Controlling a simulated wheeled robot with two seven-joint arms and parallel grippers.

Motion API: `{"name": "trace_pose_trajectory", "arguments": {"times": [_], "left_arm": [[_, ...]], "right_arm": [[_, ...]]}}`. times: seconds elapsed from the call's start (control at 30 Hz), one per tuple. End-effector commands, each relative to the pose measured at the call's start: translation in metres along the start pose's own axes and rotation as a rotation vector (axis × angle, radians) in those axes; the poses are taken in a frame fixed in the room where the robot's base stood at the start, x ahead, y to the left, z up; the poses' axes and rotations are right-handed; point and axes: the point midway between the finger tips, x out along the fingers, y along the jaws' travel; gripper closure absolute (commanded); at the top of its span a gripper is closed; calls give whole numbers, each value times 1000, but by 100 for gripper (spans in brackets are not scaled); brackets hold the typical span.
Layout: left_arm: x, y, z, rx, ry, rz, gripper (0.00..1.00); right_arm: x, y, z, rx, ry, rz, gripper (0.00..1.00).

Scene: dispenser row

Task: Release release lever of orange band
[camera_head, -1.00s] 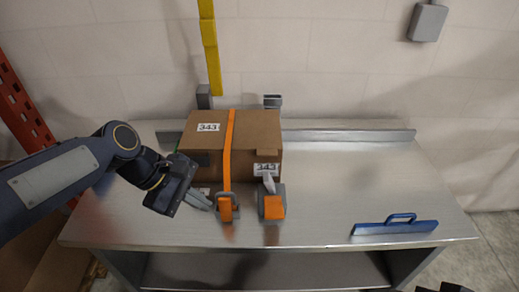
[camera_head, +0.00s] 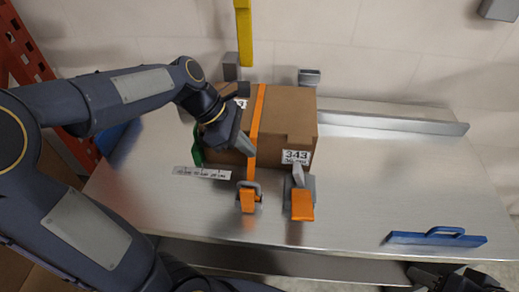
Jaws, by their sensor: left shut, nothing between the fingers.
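A brown cardboard box (camera_head: 290,111) stands on the metal table with an orange band (camera_head: 256,125) strapped over it. At the band's front end an orange release lever (camera_head: 248,200) with a grey frame sits on the table in front of the box. My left gripper (camera_head: 249,152) is shut and empty. It is at the box's front left, by the band and above the lever; I cannot tell whether it touches the box or band. My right gripper (camera_head: 447,279) shows only in part at the bottom right edge, and its fingers cannot be made out.
A second orange lever with a grey body (camera_head: 302,203) stands right of the band's lever. A blue-handled tool (camera_head: 436,238) lies at the right front. The table (camera_head: 370,180) is clear right of the box.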

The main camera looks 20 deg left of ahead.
Motion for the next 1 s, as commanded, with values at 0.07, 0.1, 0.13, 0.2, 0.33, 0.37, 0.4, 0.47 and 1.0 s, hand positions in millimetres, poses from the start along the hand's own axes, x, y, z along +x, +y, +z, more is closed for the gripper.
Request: {"name": "trace_pose_trajectory", "arguments": {"times": [0.07, 0.1, 0.13, 0.2, 0.33, 0.37, 0.4, 0.47, 1.0], "left_arm": [[18, -1, -2, 1, 2, -7, 100], [26, -1, -1, 2, 2, -6, 100], [33, -2, -1, 2, 1, -7, 100], [49, -1, -2, 1, 2, -6, 100], [77, -1, -2, 1, 2, -6, 100], [83, -1, -2, 1, 2, -6, 100], [90, -2, -2, 1, 2, -6, 100], [87, -1, 14, 7, 0, -2, 100], [93, -1, 39, 1, 0, 0, 100]], "right_arm": [[4, 2, 2, 0, 0, 0, 64], [6, 3, 3, 0, 0, 0, 64], [7, 3, 4, 0, 0, 0, 64], [10, 4, 5, 0, 0, 0, 64], [15, 7, 8, 0, 0, 0, 64], [16, 7, 8, 0, 0, 0, 64], [17, 8, 9, 0, 0, 0, 64], [12, 6, 6, 0, -1, 0, 64], [11, 5, 5, 0, 0, 0, 64]]}}
